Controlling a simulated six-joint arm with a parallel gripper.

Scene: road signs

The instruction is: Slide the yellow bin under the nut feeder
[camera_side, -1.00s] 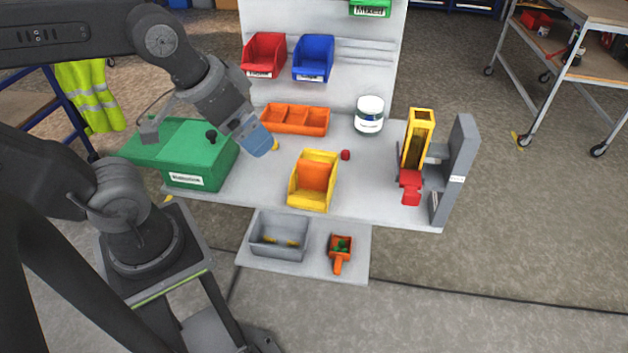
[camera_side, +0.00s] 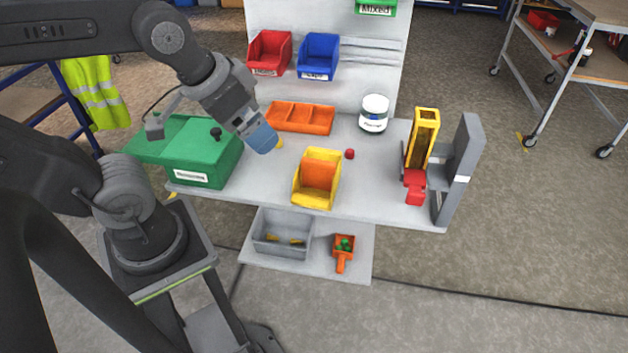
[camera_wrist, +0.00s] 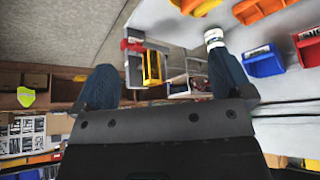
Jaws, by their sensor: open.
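The yellow bin (camera_side: 312,199) stands upright on the grey table near its front edge, with an orange panel or insert inside it. The nut feeder (camera_side: 422,138) is at the right end of the table, a tall yellow hopper with a red part at its foot against a grey upright. It also shows in the wrist view (camera_wrist: 152,67), between my fingers. The bin is left of the feeder, with bare table between. My gripper (camera_side: 266,139) is up and left of the bin, not touching it. In the wrist view my gripper (camera_wrist: 165,85) has its two fingers wide apart and nothing between them.
A green box (camera_side: 190,152) sits at the left. An orange divided tray (camera_side: 300,118) and a white jar (camera_side: 374,114) stand behind. A small red piece (camera_side: 350,154) lies between bin and feeder. A grey tray (camera_side: 283,233) and orange scoop (camera_side: 342,251) lie on the lower shelf.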

